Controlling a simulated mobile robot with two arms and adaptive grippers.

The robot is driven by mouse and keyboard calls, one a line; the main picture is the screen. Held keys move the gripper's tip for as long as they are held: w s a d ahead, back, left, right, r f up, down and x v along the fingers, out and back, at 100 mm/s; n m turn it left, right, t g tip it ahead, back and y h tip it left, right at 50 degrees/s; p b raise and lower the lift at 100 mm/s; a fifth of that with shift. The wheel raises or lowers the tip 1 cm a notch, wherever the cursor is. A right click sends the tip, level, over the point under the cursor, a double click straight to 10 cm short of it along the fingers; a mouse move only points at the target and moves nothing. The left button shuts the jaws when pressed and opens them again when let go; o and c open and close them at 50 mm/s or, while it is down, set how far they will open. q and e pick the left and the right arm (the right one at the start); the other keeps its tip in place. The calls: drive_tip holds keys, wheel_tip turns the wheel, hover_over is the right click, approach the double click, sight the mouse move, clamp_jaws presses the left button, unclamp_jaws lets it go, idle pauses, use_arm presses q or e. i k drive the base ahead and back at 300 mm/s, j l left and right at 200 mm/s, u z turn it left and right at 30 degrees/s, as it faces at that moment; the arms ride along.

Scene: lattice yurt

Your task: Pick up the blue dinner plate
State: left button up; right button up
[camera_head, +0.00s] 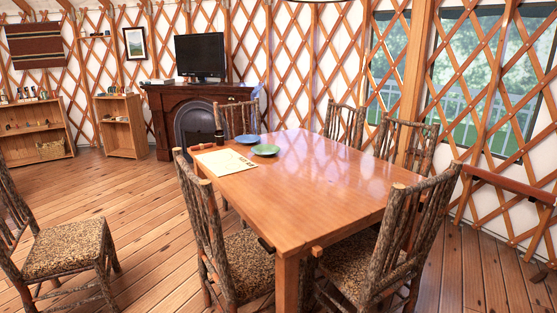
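The blue dinner plate (247,139) lies on the wooden dining table (300,185), near its far left end. A green plate (265,150) lies just in front of it and to its right, close beside it. From this distance I cannot tell whether the two plates touch. Neither of my grippers shows in the head view.
A paper sheet (225,162) and a dark bottle (219,137) are on the table's left end. Log chairs stand around the table, with two (215,220) (405,235) at the near side. Another chair (65,248) stands at left. Open wooden floor (150,215) lies between.

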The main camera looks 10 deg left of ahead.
sight(245, 140)
drive_tip(key=i+j+z, duration=0.2)
drive_tip(key=i+j, duration=0.15)
drive_tip(key=j, duration=0.25)
drive_tip(key=i+j+z, duration=0.1)
drive_tip(key=j, duration=0.25)
drive_tip(key=i+j+z, duration=0.1)
drive_tip(key=j, duration=0.25)
drive_tip(key=i+j+z, duration=0.1)
drive_tip(key=i+j, duration=0.15)
drive_tip(key=i+j+z, duration=0.1)
drive_tip(key=j, duration=0.35)
drive_tip(key=i+j, duration=0.15)
drive_tip(key=j, duration=0.25)
drive_tip(key=i+j, duration=0.1)
drive_tip(key=j, duration=0.3)
drive_tip(key=i+j, duration=0.15)
drive_tip(key=j, duration=0.25)
drive_tip(key=i+j, duration=0.15)
drive_tip(key=j, duration=0.25)
drive_tip(key=i+j, duration=0.15)
drive_tip(key=j, duration=0.25)
drive_tip(key=i+j+z, duration=0.1)
drive_tip(key=j, duration=0.25)
drive_tip(key=i+j, duration=0.15)
drive_tip(key=j, duration=0.25)
